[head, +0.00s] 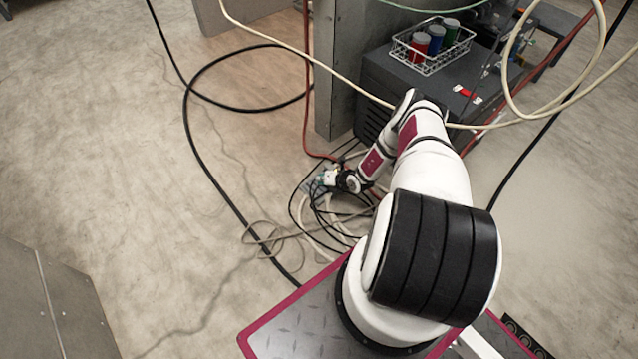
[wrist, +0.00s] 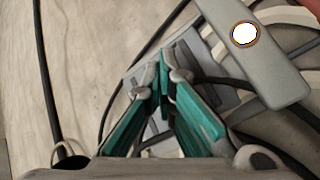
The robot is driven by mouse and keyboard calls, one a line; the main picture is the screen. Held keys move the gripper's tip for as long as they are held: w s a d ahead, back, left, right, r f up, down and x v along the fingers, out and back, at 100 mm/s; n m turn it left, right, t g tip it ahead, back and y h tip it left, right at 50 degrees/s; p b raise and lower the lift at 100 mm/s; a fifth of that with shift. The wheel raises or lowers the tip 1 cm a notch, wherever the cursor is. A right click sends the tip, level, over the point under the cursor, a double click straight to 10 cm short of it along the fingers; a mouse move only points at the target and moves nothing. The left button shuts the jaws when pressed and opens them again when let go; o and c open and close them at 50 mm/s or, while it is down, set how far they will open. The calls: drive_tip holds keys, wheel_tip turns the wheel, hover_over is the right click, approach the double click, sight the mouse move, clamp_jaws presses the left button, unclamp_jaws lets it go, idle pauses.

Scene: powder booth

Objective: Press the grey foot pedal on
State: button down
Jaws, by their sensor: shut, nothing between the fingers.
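In the wrist view, a grey, ribbed plate that looks like the foot pedal (wrist: 189,48) lies on the floor beneath my fingers. A grey bar (wrist: 272,68) with a bright white round spot crosses beside it at the upper right; I cannot tell whether it is part of the pedal. My gripper (wrist: 164,72) is shut and empty, its teal fingers together over the plate and hiding its middle. Whether the fingertips touch it I cannot tell. In the head view, my gripper (head: 325,180) is low near the floor, and the pedal is mostly hidden by cables and gripper.
Loose black and beige cables (head: 270,238) coil around the gripper. A dark grey cabinet (head: 385,75) carries a wire basket (head: 432,62) with red, blue and green jars. A grey post (head: 335,110) stands just behind. The floor to the left is mostly open.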

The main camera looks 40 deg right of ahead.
drive_tip(key=shift+s+a+r, duration=0.1)
drive_tip(key=shift+s+a, duration=0.05)
drive_tip(key=shift+s, duration=0.05)
wheel_tip(320, 180, up, 6)
drive_tip(key=p, duration=0.6)
drive_tip(key=shift+w+r, duration=0.1)
idle(0.5)
